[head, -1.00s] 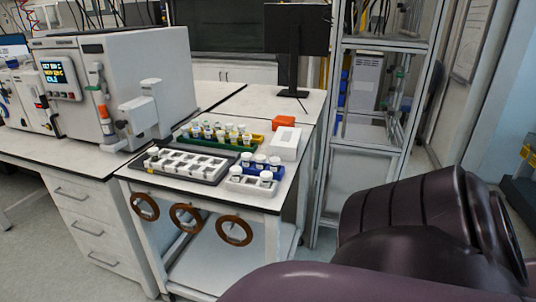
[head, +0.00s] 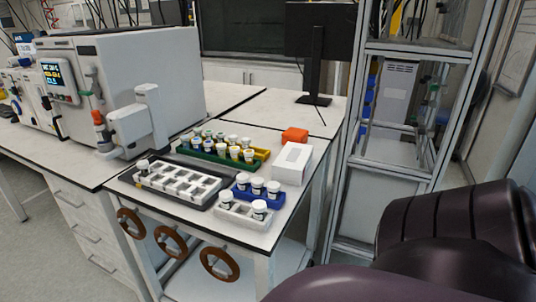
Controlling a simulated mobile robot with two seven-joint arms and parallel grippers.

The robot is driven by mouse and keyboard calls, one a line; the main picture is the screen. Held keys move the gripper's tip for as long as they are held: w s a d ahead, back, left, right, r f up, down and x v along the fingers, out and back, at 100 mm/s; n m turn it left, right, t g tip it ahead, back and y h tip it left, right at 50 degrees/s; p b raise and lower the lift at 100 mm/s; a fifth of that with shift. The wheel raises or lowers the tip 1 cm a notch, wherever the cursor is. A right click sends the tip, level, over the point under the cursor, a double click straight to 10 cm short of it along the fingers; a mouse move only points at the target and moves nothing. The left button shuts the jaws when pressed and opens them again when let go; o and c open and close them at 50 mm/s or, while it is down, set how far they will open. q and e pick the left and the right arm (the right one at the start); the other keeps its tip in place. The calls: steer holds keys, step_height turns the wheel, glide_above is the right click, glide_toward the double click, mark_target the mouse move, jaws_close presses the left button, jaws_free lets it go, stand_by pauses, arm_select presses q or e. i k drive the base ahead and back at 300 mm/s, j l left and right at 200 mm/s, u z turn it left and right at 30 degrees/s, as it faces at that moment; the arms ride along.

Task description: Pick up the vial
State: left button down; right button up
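Several small capped vials stand on the white bench top; I cannot tell which one the task means. One vial (head: 260,209) stands in the white rack (head: 232,216) at the bench's front right. Several white-capped vials (head: 257,184) stand in the blue rack (head: 245,195) just behind it. More vials (head: 221,146) fill the green and yellow rack (head: 205,158) further back. A lone vial (head: 143,166) stands at the left end of the dark tray (head: 172,197) with white slots. Neither gripper shows; only a dark arm of mine fills the lower right.
A white box (head: 292,166) and an orange block (head: 295,135) sit behind the blue rack. A large grey instrument (head: 120,85) stands to the left. A monitor (head: 317,50) stands at the back. A metal frame shelf (head: 395,130) rises to the right.

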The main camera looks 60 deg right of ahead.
mark_target(257, 183)
steer(key=k+l, duration=0.1)
steer(key=l, duration=1.35)
steer(key=k, duration=0.05)
